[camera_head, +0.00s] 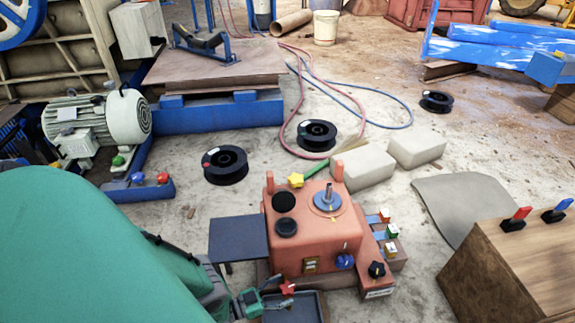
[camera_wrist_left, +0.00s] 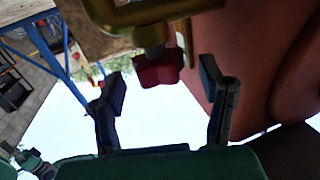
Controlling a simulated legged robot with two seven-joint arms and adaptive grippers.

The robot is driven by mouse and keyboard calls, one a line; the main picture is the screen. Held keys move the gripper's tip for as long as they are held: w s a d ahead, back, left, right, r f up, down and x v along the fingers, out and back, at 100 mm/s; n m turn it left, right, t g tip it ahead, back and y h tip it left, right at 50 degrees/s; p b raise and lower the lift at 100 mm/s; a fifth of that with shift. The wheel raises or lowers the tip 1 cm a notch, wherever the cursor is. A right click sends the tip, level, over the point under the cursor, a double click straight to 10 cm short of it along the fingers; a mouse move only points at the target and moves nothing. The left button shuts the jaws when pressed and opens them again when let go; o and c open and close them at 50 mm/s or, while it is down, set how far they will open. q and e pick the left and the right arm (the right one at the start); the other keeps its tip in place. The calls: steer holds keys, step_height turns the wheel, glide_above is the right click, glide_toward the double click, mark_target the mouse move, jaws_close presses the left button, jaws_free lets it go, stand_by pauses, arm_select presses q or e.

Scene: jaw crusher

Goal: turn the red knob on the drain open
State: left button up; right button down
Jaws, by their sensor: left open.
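The red knob (camera_head: 288,287) sits low at the front left of the orange-red machine (camera_head: 300,240), in the head view. In the left wrist view the red knob (camera_wrist_left: 160,69) hangs under a brass-coloured drain fitting (camera_wrist_left: 135,14). My left gripper (camera_wrist_left: 164,86) is open. Its two dark fingers stand either side of the knob, with visible gaps, and their tips point up towards it. In the head view my left gripper (camera_head: 262,292) is small and partly hidden beside the machine, just left of the knob. My right gripper is not in view.
A dark square plate (camera_head: 238,238) juts from the machine's left side. A dark tray (camera_head: 297,308) lies below the knob. Blue and black knobs (camera_head: 345,261) are on the machine's front. A wooden box (camera_head: 510,262) stands at right. Open floor lies between the box and machine.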

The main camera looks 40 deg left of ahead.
arm_select(q)
steer(key=shift+x, duration=1.05)
steer(key=c, duration=1.2)
steer(key=shift+n+y, duration=0.4)
steer(key=shift+y, duration=0.2)
steer(key=n+t+y, duration=0.1)
steer(key=n+y, duration=0.1)
steer(key=y, duration=0.2)
steer(key=shift+n, duration=0.3)
steer(key=shift+n+y, duration=1.9)
steer(key=shift+y, duration=1)
steer(key=shift+s+y, duration=0.1)
steer(key=shift+y, duration=0.2)
